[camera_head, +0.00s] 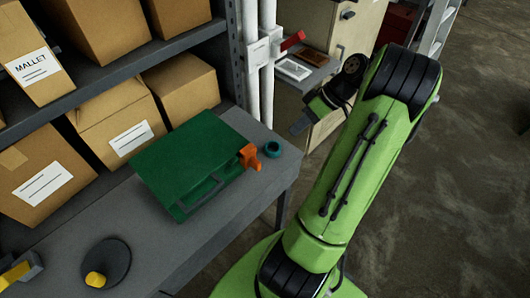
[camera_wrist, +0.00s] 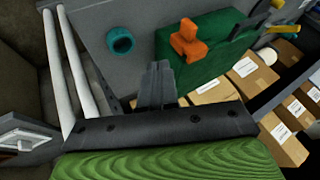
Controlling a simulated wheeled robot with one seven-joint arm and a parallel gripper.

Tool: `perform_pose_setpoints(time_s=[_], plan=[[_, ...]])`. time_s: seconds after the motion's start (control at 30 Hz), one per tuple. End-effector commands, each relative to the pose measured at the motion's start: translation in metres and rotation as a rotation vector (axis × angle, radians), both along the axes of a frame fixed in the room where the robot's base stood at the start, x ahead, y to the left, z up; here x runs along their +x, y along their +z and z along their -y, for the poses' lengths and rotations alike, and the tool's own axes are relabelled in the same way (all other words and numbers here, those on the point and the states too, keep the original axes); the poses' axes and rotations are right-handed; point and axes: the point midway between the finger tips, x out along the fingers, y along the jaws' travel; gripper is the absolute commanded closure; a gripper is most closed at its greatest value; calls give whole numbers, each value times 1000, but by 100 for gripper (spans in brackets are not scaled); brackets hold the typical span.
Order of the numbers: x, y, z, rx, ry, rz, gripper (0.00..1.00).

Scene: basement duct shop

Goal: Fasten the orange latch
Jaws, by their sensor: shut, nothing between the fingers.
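The orange latch (camera_head: 250,157) sticks out at the right end of a green case (camera_head: 190,160) on the grey bench. In the wrist view the orange latch (camera_wrist: 188,40) stands out from the side of the green case (camera_wrist: 222,28). The frames do not show clearly whether it is engaged. My gripper (camera_wrist: 160,68) is shut and empty, its fingers apart from the latch. In the head view my gripper (camera_head: 300,125) is to the right of the case, beyond the bench edge and partly hard to make out.
A teal ring (camera_head: 272,149) lies beside the latch on the bench (camera_head: 160,245). A dark round disc (camera_head: 106,262) with a yellow knob is at the front left. Cardboard boxes (camera_head: 120,130) fill the shelves behind. White pipes (camera_head: 267,70) stand at the bench's back corner.

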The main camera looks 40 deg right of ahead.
Motion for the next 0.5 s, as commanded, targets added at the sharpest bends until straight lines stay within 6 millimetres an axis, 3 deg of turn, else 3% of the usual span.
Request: perform_pose_setpoints(time_s=[0.5], plan=[[35, -79, -55, 1, 2, -3, 100]])
